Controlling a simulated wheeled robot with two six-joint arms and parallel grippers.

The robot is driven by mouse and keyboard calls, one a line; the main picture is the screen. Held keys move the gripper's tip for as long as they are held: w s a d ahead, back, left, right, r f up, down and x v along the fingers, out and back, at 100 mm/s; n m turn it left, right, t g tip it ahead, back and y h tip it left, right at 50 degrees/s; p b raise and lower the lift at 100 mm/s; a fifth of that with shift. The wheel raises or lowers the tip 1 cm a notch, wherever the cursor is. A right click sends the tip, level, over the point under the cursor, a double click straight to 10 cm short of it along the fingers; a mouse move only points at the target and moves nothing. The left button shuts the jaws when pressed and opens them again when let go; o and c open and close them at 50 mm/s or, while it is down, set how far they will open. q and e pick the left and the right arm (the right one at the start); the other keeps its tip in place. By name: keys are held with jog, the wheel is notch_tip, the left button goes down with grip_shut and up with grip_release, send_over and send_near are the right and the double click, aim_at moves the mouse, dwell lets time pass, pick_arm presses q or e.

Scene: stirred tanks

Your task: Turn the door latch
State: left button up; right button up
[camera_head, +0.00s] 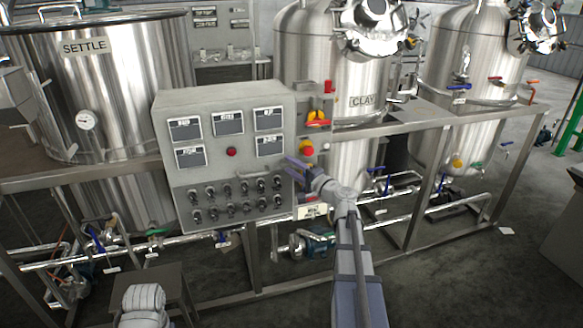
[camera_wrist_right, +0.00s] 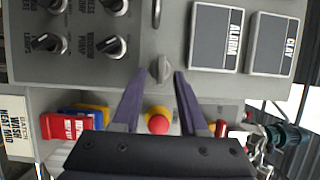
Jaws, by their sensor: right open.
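The control cabinet (camera_head: 225,178) is a light grey box with displays above and rows of black knobs below. In the right wrist view a small grey latch knob (camera_wrist_right: 160,68) sits near the edge of the cabinet door (camera_wrist_right: 80,73). My right gripper (camera_head: 293,170) is at the cabinet's right edge. In the right wrist view its two dark fingers (camera_wrist_right: 152,88) are open, one on each side of the latch, with visible gaps. The latch is too small or hidden to make out in the head view. My left gripper is not in view.
A red button on a yellow base (camera_head: 307,151) is beside the cabinet; in the wrist view the red button (camera_wrist_right: 158,123) shows between the fingers. Red and blue tags (camera_wrist_right: 70,125) are nearby. Steel rails (camera_head: 400,125), pipes and the SETTLE tank (camera_head: 120,100) surround the cabinet.

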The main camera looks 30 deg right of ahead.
jog(key=s+d, duration=0.1)
jog(key=s, duration=0.6)
jog(key=shift+s, duration=0.2)
jog(key=shift+d, duration=0.1)
jog(key=s+a+f+n+g+y+p, duration=0.1)
jog(key=a+f+n+g+y+p, duration=0.25)
jog(key=a, duration=1.05)
jog(key=s+a+f+n+g+y, duration=0.15)
jog(key=a+f+n+g, duration=0.45)
jog(key=a, duration=0.8)
jog(key=s+a+f+n+g+h+p, duration=0.25)
jog(key=s+a+f+n+g, duration=0.3)
jog(key=s+a, duration=0.35)
pick_arm(q)
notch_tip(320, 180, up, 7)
jog(key=p, duration=0.1)
pick_arm(e)
jog(key=s+a+n+g+h, duration=0.3)
jog(key=s+n+h, duration=0.2)
jog(key=s, duration=0.3)
jog(key=shift+h, duration=0.85)
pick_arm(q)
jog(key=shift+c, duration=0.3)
